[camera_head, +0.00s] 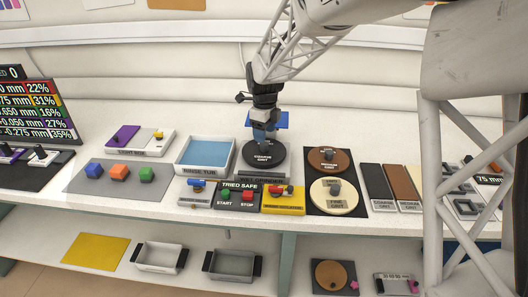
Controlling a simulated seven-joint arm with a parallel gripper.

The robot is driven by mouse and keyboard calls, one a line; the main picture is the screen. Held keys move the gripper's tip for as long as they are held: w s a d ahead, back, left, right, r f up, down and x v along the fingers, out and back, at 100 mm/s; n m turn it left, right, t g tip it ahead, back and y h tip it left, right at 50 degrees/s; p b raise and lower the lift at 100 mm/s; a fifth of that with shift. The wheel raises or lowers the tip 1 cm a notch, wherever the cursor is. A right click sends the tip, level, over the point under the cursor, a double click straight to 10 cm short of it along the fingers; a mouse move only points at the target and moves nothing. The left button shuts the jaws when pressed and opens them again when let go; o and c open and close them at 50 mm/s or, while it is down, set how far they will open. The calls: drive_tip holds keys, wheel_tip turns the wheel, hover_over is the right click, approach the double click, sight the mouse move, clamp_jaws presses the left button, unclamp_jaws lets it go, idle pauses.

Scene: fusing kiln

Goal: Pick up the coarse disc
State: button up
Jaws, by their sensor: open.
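The coarse disc (264,158) is a dark round disc with white lettering. It lies on a grey stand at the middle of the bench. My gripper (265,141) comes down from above and is at the upper part of the disc, over or around its knob. The gripper is open. The arm and the small view hide the exact gap between the fingers and the knob, so I cannot tell whether they touch.
A rinse tub (205,156) stands to the left. A control box (238,196) and a yellow unit (284,199) stand in front. A dark board to the right holds a brown disc (329,159) and a cream fine disc (334,196).

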drive_tip(key=shift+f, duration=0.1)
drive_tip(key=shift+f, duration=2.5)
drive_tip(key=shift+c, duration=0.3)
drive_tip(key=c, duration=1)
drive_tip(key=shift+r, duration=0.1)
drive_tip(key=shift+r, duration=0.7)
wheel_tip(320, 180, up, 2)
drive_tip(key=shift+r, duration=0.1)
drive_tip(key=s+d, duration=0.1)
drive_tip(key=s, duration=0.4)
drive_tip(key=s+d, duration=0.2)
drive_tip(key=s, duration=0.3)
drive_tip(key=s+d+r, duration=0.1)
drive_tip(key=s+d, duration=0.1)
drive_tip(key=s, duration=0.3)
drive_tip(key=shift+s+d+r, duration=0.1)
